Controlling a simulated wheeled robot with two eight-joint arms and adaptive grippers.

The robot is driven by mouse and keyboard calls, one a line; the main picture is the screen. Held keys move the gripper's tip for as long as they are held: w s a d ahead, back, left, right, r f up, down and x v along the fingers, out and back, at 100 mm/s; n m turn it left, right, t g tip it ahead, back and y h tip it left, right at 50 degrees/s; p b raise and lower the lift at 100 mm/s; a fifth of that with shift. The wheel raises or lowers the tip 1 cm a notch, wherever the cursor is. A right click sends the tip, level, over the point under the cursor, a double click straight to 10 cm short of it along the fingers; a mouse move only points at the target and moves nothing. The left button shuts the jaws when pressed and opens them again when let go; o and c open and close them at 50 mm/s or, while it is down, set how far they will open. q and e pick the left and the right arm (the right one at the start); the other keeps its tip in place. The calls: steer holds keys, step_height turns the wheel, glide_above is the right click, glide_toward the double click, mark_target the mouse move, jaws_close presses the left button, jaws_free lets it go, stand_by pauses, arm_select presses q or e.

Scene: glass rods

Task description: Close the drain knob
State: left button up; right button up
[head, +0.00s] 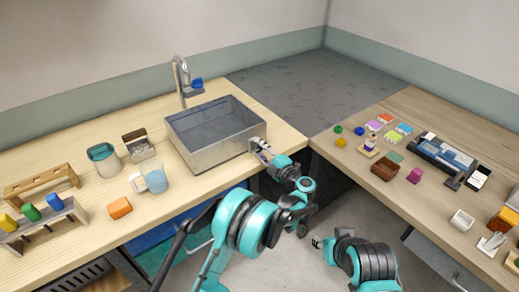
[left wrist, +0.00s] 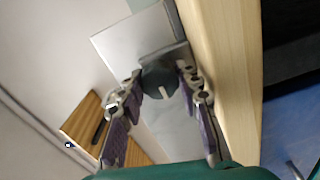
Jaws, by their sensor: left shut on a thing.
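The grey metal sink (head: 215,130) is set in the left counter. My left gripper (head: 262,149) is at the sink's near right corner. In the left wrist view, the dark round drain knob (left wrist: 160,82) with a pale mark sits on the metal sink wall, between the two fingertips of my left gripper (left wrist: 163,85). The gripper is shut on the knob. In the head view the fingers hide the knob. My right gripper (head: 318,242) is low over the floor gap between the counters, apart from the sink; its small fingertips are unclear.
A faucet (head: 183,82) with a blue handle stands behind the sink. A glass mug (head: 152,180), an orange block (head: 120,207) and a teal-topped cup (head: 104,158) stand left of the sink. The right counter holds a brown box (head: 386,170) and several small blocks.

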stand_by(0.3)
arm_select(q)
steer(key=o, duration=1.2)
steer(key=shift+c, duration=0.2)
